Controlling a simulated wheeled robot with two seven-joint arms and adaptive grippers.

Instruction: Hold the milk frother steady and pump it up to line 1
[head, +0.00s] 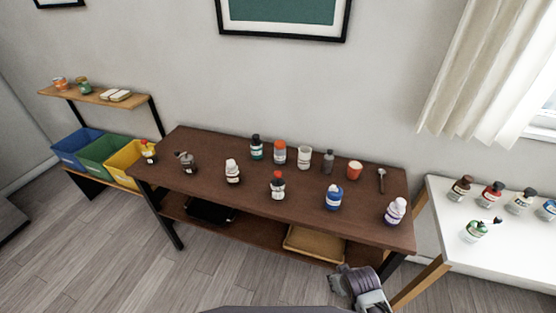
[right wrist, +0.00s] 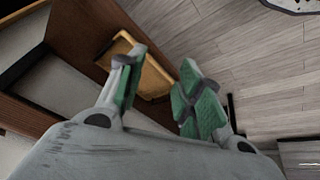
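A small dark grey pot-like item with a knob on top (head: 187,161), which looks like the milk frother, stands upright near the left end of the brown table. It is too small to read any line on it. My right gripper (right wrist: 157,78) is open in the right wrist view, with its green-padded fingers apart and nothing between them. In the head view my right arm's end shows at the bottom, in front of the table's right end and well away from the frother. My left gripper is not in view.
The brown table (head: 215,190) also bears several bottles, an orange-red cup (head: 354,170) and a spoon-like tool (head: 381,180). A yellow tray (head: 315,243) lies on its lower shelf. A white table (head: 510,253) with bottles stands right; coloured bins (head: 75,147) stand left.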

